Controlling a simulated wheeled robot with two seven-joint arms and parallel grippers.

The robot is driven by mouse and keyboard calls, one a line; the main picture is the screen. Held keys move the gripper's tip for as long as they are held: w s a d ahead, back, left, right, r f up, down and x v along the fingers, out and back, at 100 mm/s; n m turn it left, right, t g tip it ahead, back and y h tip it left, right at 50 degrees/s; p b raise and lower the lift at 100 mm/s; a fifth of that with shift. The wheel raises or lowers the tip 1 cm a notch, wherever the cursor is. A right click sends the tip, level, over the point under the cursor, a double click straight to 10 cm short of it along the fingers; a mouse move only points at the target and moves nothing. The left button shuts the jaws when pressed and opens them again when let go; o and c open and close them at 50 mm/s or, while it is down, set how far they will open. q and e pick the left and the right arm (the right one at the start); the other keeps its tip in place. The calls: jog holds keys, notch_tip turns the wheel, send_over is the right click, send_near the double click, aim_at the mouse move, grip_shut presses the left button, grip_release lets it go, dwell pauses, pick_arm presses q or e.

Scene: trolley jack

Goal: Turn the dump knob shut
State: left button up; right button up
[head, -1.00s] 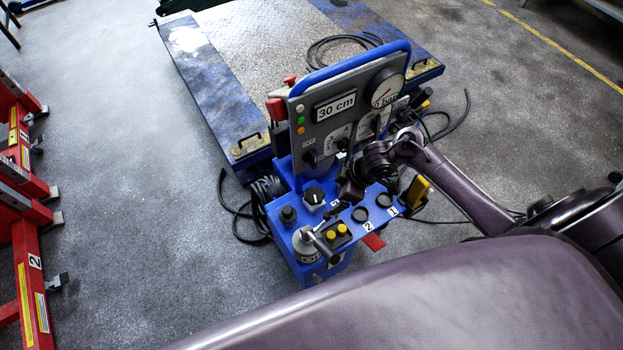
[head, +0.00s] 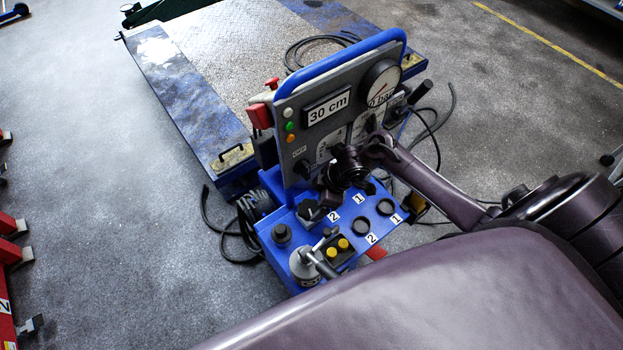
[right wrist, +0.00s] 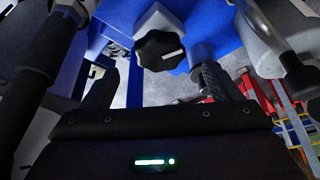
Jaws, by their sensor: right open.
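The dump knob, seemingly the black lobed knob (head: 309,212) with a white pointer line, sits on top of the blue control box (head: 283,262). In the right wrist view, the same knob (right wrist: 160,50) is on a light base. My right gripper (head: 328,200) is open, just right of the knob in the head view and partly covering it. In the right wrist view, the fingers of my right gripper (right wrist: 156,73) stand apart on either side of the knob, with no clear contact. My left gripper is out of view.
An upright panel (head: 338,110) with a 30 cm display and a pressure gauge (head: 383,84) stands behind. A blue lift platform (head: 195,95) lies behind. Red stands (head: 10,255) are left.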

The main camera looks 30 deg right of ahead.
aim_at(310, 209)
jog(key=x, duration=0.4)
jog(key=shift+w+a+f, duration=0.1)
jog(key=shift+a+f, duration=0.05)
jog(key=shift+f, duration=0.2)
jog(key=shift+c, duration=0.2)
jog(key=c, duration=0.9)
jog(key=shift+r+m+p, duration=0.15)
jog(key=shift+m+p, duration=0.45)
jog(key=shift+m, duration=0.1)
jog(key=shift+a+m+t+h+p, duration=0.1)
jog(key=shift+m+t+h+p, duration=0.35)
jog(key=shift+m+p, duration=0.65)
jog(key=m+p, duration=0.1)
jog(key=m+h+p, duration=0.1)
jog(key=m, duration=0.1)
jog(key=shift+s+a+t, duration=0.15)
jog(key=shift+s+t, duration=0.1)
jog(key=shift+m+h+p, duration=0.55)
jog(key=shift+m, duration=0.65)
